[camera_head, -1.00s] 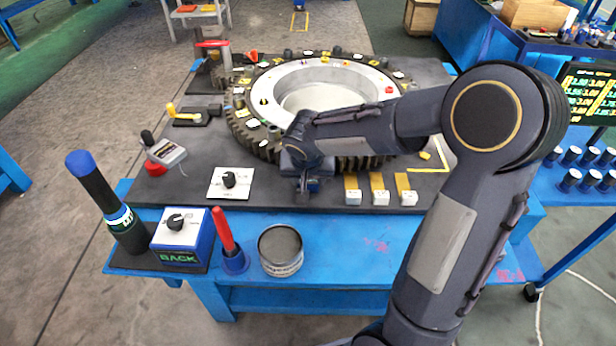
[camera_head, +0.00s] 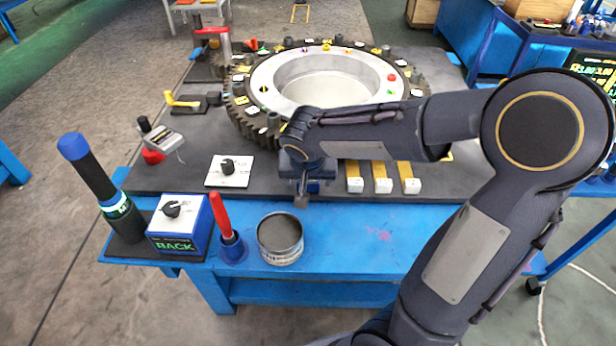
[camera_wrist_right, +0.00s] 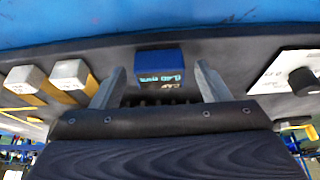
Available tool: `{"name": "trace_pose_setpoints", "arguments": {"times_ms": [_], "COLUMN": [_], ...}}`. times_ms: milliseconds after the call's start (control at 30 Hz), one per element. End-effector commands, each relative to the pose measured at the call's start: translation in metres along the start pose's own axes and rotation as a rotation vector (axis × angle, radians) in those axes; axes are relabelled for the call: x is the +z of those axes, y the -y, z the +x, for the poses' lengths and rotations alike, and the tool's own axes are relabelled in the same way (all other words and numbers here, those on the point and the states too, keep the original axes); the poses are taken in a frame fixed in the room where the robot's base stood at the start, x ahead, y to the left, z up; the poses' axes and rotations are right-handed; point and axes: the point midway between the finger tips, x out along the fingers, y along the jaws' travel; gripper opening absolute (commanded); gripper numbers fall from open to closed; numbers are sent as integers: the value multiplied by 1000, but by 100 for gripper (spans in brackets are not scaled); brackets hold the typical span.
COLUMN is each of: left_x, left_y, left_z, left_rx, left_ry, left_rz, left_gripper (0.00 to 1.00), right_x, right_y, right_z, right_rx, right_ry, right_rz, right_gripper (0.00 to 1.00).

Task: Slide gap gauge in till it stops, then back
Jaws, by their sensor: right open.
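A small blue box with a lit display, which looks like the gap gauge (camera_wrist_right: 160,72), sits near the mat's front edge. A bit of its blue also shows under the wrist in the head view (camera_head: 314,187). My right gripper (camera_wrist_right: 158,86) is open, with one finger on each side of the box and a visible space at both sides. In the head view my right gripper (camera_head: 302,198) points down at the mat's front edge, and the wrist hides most of the box. The toothed ring (camera_head: 262,80) lies behind the wrist. My left gripper is not in view.
Several yellow strips with pale end blocks (camera_head: 382,185) lie just right of the gripper. A dial plate (camera_head: 229,171) lies to its left. A round tin (camera_head: 280,240), a red-handled tool (camera_head: 222,215) and a BACK box (camera_head: 178,223) stand along the blue table's front.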

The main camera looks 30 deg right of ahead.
Motion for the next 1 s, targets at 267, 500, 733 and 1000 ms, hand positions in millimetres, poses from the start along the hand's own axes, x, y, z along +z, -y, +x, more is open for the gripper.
{"name": "trace_pose_setpoints", "arguments": {"times_ms": [267, 500, 733, 1000], "left_x": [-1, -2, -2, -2], "left_y": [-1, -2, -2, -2], "left_z": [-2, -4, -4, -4], "left_rx": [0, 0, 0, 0], "left_ry": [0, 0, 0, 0], "left_rz": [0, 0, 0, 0], "left_gripper": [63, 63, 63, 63], "right_x": [-1, -1, 0, 0], "right_y": [0, 0, 0, 0], "right_z": [-24, -64, -78, -78], "right_rx": [-2, -2, -1, 0], "right_ry": [-4, -3, 1, 1], "right_rz": [1, 0, 0, 0], "right_gripper": [69, 69, 69, 69]}}
